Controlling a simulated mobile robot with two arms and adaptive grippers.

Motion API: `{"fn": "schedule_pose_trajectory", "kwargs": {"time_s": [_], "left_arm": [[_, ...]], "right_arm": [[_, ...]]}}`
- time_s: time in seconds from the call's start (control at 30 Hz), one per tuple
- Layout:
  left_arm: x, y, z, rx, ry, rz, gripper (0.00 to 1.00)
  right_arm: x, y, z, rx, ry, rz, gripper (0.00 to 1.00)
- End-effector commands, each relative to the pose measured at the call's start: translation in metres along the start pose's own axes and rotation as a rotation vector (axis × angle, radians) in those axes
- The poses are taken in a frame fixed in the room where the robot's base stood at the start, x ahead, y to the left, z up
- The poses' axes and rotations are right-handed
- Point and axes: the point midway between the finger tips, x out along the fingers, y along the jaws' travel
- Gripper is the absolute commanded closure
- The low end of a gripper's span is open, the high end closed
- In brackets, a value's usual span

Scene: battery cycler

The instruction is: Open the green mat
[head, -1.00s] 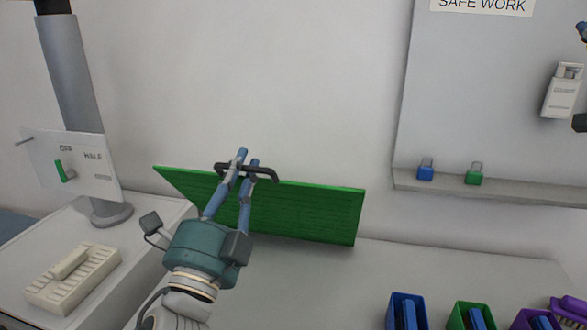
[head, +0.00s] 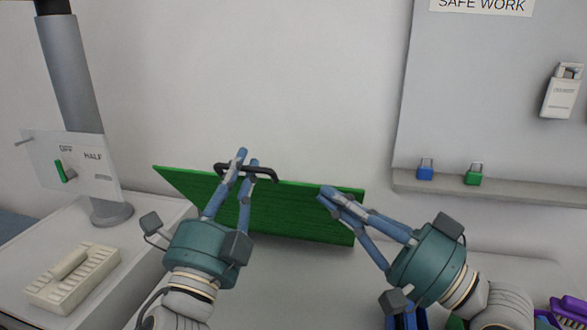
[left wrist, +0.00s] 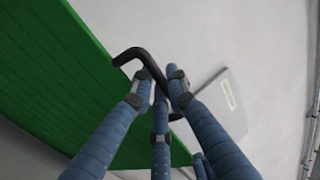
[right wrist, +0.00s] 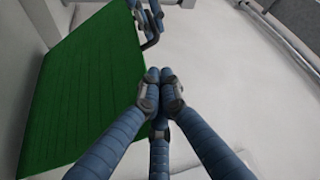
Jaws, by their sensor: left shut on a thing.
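The green mat (head: 293,213) is a stiff-looking slatted panel, standing steeply raised near the back wall above the white worktop. A black handle (head: 263,174) sits on its top edge; it also shows in the left wrist view (left wrist: 134,53). My left gripper (head: 240,160) is shut on this handle. My right gripper (head: 327,194) is shut with its fingertips together, in front of the mat's upper right part. Nothing shows between its fingers in the right wrist view (right wrist: 161,75). I cannot tell if it touches the mat.
A panel marked OFF and HALF with a green lever (head: 61,171) stands left by a grey post (head: 73,80). A beige block (head: 72,278) lies below it. Blue (head: 425,172) and green (head: 474,177) padlocks sit on the right ledge. Bins stand at front right, partly hidden.

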Motion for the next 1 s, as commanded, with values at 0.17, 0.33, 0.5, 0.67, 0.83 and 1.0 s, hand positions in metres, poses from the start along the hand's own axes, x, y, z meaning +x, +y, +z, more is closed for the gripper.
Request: {"fn": "schedule_pose_trajectory", "kwargs": {"time_s": [0.17, 0.33, 0.5, 0.67, 0.83, 1.0], "left_arm": [[0.000, -0.001, 0.000, 0.001, 0.000, -0.003, 1.00], [0.000, -0.001, 0.000, 0.001, 0.001, -0.003, 1.00], [0.000, -0.001, 0.000, 0.000, 0.001, -0.003, 1.00], [0.000, -0.001, 0.000, 0.000, 0.000, -0.003, 1.00], [0.000, -0.001, 0.000, 0.000, 0.000, -0.002, 1.00], [0.000, -0.001, 0.000, 0.000, 0.000, -0.002, 1.00]], "right_arm": [[0.026, -0.002, -0.002, 0.000, 0.004, -0.007, 1.00], [0.055, -0.002, -0.002, -0.001, 0.002, -0.005, 1.00], [0.077, -0.001, -0.002, -0.003, 0.002, -0.001, 1.00], [0.087, 0.000, -0.001, -0.003, 0.001, 0.000, 1.00], [0.088, 0.000, -0.001, -0.004, 0.001, 0.002, 1.00], [0.087, 0.000, -0.001, -0.005, 0.001, 0.002, 1.00]]}}
